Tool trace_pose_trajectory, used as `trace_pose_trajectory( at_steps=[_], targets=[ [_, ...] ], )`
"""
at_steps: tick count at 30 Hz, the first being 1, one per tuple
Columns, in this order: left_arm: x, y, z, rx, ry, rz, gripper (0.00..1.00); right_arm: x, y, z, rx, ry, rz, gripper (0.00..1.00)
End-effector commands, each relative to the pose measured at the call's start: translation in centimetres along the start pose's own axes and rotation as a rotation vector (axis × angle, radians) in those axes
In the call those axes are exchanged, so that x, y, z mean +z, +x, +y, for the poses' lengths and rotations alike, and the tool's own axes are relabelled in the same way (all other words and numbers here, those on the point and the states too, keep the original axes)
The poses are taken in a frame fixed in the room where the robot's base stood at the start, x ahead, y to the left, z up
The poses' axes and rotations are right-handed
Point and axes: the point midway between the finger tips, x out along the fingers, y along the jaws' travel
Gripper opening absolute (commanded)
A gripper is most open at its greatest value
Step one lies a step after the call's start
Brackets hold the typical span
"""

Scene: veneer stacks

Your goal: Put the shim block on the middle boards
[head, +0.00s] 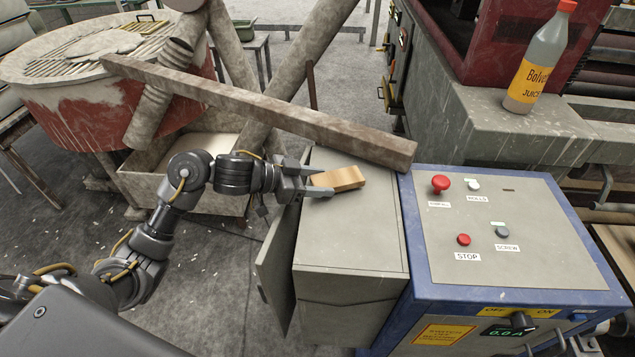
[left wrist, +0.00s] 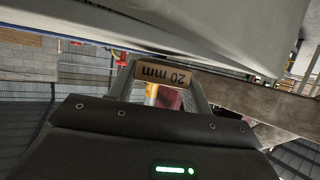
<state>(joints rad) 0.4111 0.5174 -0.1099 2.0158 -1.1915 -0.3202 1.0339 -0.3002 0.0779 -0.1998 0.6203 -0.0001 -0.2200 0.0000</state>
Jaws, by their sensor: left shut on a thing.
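The shim block (head: 343,178) is a small tan wooden block held over the grey cabinet top in the head view. My left gripper (head: 322,182) is shut on it, with one finger on each side. In the left wrist view the shim block (left wrist: 163,73) sits between the fingertips of my left gripper (left wrist: 163,84), with "20 mm" printed upside down on its face. I cannot tell whether the block touches the cabinet. I cannot make out the middle boards in either view. My right gripper is not in view.
A grey cabinet (head: 345,250) with its door ajar stands beneath the gripper. A long beam (head: 260,108) slants behind it. A control panel (head: 520,225) with red buttons stands to the right. A juice bottle (head: 540,60) stands on a machine ledge, and a red tub (head: 90,110) is at left.

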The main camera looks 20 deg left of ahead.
Motion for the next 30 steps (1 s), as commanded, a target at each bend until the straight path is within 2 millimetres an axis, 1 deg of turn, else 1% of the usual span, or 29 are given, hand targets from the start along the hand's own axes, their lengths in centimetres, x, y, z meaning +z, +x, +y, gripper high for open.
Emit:
trace_pose_trajectory(
  at_steps=[1, 4, 11, 15, 16, 20, 21, 28, 30],
  targets=[
    [0.35, 0.14, -0.01, -0.001, -0.004, 0.001, 0.26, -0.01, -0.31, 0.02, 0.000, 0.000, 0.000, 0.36],
    [0.81, 0.33, -0.09, -0.003, 0.000, 0.003, 0.26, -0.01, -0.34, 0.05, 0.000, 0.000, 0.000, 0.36],
    [0.89, 0.36, -0.08, -0.003, 0.002, 0.002, 0.26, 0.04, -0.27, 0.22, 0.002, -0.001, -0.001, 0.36],
    [1.28, 0.51, -0.07, -0.003, 0.002, 0.001, 0.26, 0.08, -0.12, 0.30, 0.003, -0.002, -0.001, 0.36],
    [1.25, 0.50, -0.07, -0.002, 0.002, 0.001, 0.52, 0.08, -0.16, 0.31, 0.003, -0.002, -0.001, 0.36],
    [1.21, 0.49, -0.07, -0.002, 0.002, 0.001, 0.69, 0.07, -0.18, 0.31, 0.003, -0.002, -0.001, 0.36],
    [1.21, 0.49, -0.07, -0.002, 0.002, 0.001, 0.71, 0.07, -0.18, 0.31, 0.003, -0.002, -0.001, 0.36],
    [1.16, 0.47, -0.06, -0.002, 0.002, 0.002, 0.71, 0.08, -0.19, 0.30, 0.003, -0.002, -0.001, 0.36],
    [0.88, 0.37, -0.07, -0.003, 0.003, 0.003, 0.71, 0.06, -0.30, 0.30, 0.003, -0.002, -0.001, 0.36]
  ],
)
